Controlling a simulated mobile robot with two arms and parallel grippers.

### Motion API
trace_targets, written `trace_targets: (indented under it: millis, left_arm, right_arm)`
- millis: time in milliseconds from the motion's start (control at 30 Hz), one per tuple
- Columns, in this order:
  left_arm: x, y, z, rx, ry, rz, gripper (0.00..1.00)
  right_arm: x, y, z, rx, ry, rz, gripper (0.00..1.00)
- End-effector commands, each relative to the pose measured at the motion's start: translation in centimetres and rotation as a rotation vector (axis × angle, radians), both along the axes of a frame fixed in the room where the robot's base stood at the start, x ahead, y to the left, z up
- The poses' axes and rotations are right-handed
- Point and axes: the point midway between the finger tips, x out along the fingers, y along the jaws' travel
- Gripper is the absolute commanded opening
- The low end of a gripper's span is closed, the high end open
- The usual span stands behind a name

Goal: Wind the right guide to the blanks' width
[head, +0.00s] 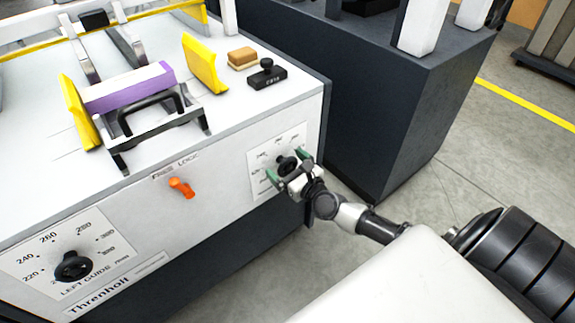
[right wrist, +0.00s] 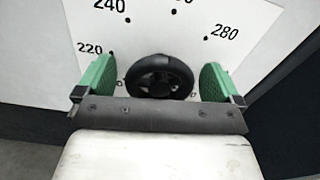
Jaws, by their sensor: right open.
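The right guide's black knob (right wrist: 160,78) sits on a white dial plate on the machine's front panel. My right gripper (head: 288,167) is open at this knob. In the right wrist view its green-padded fingers (right wrist: 160,85) stand on either side of the knob, with a gap on both sides. Numbers 220, 240 and 280 show around the dial; the pointer's reading is hidden. The yellow right guide (head: 205,64) stands on the table, apart from the white and purple stack of blanks (head: 128,88). The yellow left guide (head: 80,112) stands at the stack's left end. My left gripper is out of view.
An orange lock lever (head: 181,187) is on the front panel. The left guide knob (head: 73,267) is at lower left. A tan block (head: 242,58) and a black stamp (head: 267,74) lie on the table right of the right guide. A dark machine cabinet (head: 385,100) stands to the right.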

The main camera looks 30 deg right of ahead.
Motion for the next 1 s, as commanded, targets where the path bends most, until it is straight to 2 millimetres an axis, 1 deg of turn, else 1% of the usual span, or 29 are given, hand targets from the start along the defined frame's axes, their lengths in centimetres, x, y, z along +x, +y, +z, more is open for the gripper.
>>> trace_targets:
  millis: [67,100,167,400,433,733,867,1000]
  left_arm:
    - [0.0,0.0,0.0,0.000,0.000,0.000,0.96]
    - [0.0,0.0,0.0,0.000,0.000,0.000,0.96]
    - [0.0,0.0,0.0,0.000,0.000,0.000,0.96]
    - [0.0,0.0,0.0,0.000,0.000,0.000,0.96]
    - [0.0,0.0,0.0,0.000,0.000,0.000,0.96]
    - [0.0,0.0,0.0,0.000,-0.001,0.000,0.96]
    - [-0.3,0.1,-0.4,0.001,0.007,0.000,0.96]
    - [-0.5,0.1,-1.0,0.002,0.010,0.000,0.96]
  right_arm:
    - [0.0,0.0,0.0,0.000,0.000,0.000,0.96]
    - [0.0,0.0,0.0,0.000,0.000,0.000,0.95]
    - [0.0,0.0,0.0,0.000,0.000,0.000,0.85]
    - [0.0,0.0,0.0,0.000,0.000,0.000,0.49]
    - [0.0,0.0,0.0,0.000,0.000,0.000,0.47]
    - [0.0,0.0,0.0,-0.043,-0.003,0.000,0.47]
    - [-0.1,0.0,0.0,-0.107,-0.007,0.000,0.47]
    - [-0.1,0.1,0.0,-0.208,-0.014,0.001,0.47]
